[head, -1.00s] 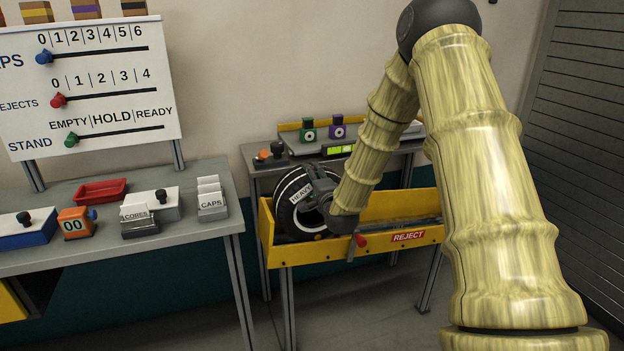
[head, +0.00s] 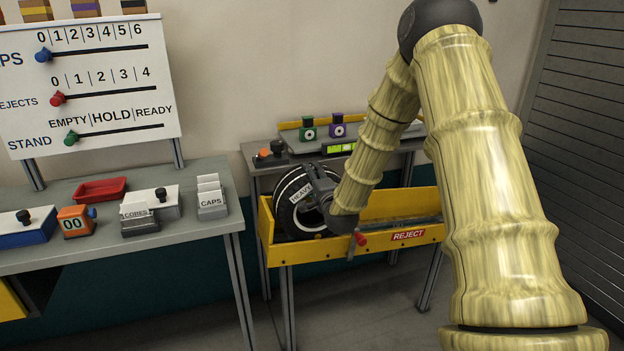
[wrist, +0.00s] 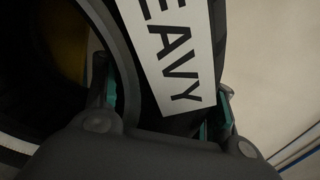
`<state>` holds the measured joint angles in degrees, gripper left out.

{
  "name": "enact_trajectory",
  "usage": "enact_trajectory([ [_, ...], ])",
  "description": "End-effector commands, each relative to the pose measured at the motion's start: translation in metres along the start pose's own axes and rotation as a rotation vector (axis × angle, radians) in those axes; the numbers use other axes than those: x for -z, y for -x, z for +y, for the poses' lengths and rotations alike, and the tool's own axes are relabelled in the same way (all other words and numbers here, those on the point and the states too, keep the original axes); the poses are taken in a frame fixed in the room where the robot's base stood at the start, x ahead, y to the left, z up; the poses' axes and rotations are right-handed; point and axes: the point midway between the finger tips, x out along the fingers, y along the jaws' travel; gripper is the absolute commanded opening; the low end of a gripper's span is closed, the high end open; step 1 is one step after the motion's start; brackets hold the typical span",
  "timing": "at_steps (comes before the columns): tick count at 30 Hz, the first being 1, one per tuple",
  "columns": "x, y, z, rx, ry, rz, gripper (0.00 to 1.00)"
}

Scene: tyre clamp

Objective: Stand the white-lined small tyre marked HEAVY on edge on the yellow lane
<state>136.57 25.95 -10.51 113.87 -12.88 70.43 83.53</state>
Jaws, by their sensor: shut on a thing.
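The small black tyre (head: 287,208) with white lines and a HEAVY label stands on edge in the left end of the yellow trough (head: 283,256), which carries a REJECT sign. My gripper (head: 323,188) is at the tyre's upper right side, shut on its wall. In the wrist view my gripper (wrist: 160,100) has one finger inside the tyre's opening and the other outside. The HEAVY label (wrist: 178,50) lies between them. The tyre's underside is hidden behind the trough's front wall.
A red-handled lever (head: 360,239) is at the trough's front. Behind is a grey bench (head: 262,158) with green and purple blocks. A left table (head: 190,232) holds a CORES box, a CAPS card holder and a red tray. The trough's right part looks clear.

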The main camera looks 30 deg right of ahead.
Motion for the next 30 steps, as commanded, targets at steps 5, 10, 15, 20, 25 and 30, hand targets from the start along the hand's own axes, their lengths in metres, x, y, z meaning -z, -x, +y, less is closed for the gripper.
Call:
enact_trajectory([
  [5,-0.0003,-0.0009,-0.001,0.005,0.0,0.0,0.0],
  [10,-0.0003,-0.0009,0.0002,0.005,0.0,0.0,0.0],
  [15,-0.0003,-0.0009,0.0015,0.005,0.0,0.0,0.0],
  [20,-0.0003,-0.0007,0.0016,0.004,0.0,0.0,0.81],
  [25,-0.0002,-0.0003,0.0027,0.002,0.0,0.0,0.81],
  [30,0.0002,0.0006,0.0058,-0.003,0.0,0.0,0.81],
])
